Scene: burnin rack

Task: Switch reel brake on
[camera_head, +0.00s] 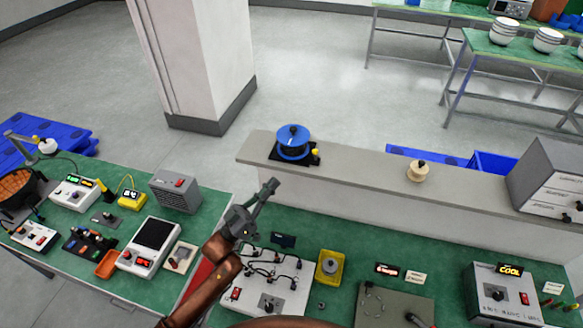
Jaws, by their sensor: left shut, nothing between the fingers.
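A blue reel (292,143) with a black hub sits on a black base (283,158) on the grey ledge behind the bench. A small yellow part (316,153) shows at the right side of that base; whether it is the brake, and how it is set, is too small to tell. My left gripper (271,184) is at the end of a copper-coloured arm from below. It is shut and empty, in front of the ledge, a little below and left of the reel in the picture, apart from it. My right gripper is out of view.
The ledge (360,172) also holds a pale wooden spool (418,171) and a grey drawer cabinet (553,175) at right. Under my arm, the green bench carries a white panel with cables (262,283), a yellow tray (330,268) and a "COOL" box (500,295). The ledge between reel and spool is clear.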

